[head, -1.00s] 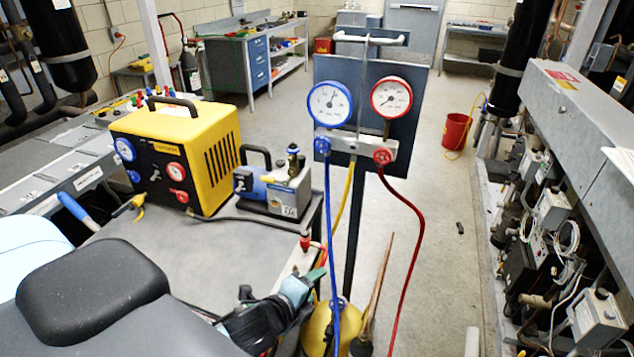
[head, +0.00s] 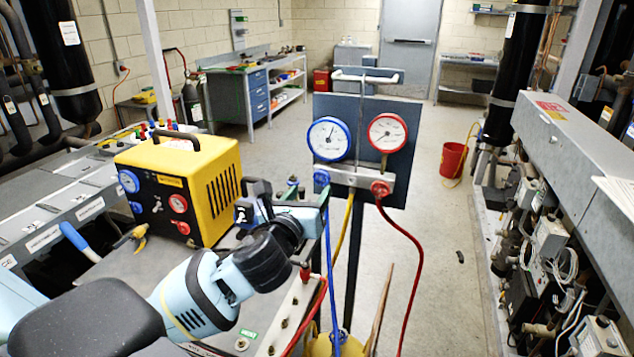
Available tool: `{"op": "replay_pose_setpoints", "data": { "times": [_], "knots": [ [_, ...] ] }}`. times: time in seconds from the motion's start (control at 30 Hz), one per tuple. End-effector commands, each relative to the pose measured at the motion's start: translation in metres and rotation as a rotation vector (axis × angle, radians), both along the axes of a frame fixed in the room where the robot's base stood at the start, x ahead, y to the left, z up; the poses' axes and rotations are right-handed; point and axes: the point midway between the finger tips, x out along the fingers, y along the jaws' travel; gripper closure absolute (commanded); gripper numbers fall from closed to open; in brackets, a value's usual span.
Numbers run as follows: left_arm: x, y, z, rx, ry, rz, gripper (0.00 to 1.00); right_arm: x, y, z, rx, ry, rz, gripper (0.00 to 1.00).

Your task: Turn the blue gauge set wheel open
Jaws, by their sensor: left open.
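The gauge set hangs on a dark board (head: 358,105) on a stand. Its blue-rimmed gauge (head: 328,139) is at left and its red-rimmed gauge (head: 387,132) at right. Below them is a pale manifold bar (head: 350,178), with the blue wheel (head: 321,177) at its left end and a red wheel (head: 380,189) at its right. My left gripper (head: 321,204) is open, just below the blue wheel and close to it. I cannot tell whether they touch. Its fingers are small and partly hidden by my wrist. My right gripper is out of view.
A yellow recovery machine (head: 222,180) stands on the bench to the left. My arm partly hides a pump beside it. Blue (head: 331,270), yellow (head: 345,228) and red (head: 417,262) hoses hang below the manifold.

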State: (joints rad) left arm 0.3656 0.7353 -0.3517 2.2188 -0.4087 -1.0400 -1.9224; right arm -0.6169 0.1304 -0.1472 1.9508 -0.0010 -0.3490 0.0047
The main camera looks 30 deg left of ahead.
Motion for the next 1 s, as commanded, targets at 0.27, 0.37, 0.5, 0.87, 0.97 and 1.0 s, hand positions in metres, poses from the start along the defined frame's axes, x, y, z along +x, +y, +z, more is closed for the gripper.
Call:
{"op": "replay_pose_setpoints", "data": {
  "times": [0.27,0.37,0.5,0.87,0.97,1.0],
  "knots": [
    [0.040,0.009,0.001,-0.002,-0.001,0.001,0.43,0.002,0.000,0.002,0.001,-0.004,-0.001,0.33],
    [0.049,0.011,0.001,-0.003,-0.001,0.000,0.43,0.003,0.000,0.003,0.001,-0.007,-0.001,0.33],
    [0.055,0.013,0.000,-0.003,-0.001,-0.001,0.43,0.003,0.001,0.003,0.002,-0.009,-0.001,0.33],
    [0.057,0.013,0.000,-0.003,0.000,-0.001,0.50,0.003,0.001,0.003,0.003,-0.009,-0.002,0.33],
    [0.057,0.013,0.000,-0.003,0.000,-0.001,0.64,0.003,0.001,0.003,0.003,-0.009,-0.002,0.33],
    [0.057,0.013,0.000,-0.003,0.000,-0.001,0.69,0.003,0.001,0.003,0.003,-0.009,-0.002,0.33]
  ]
}}
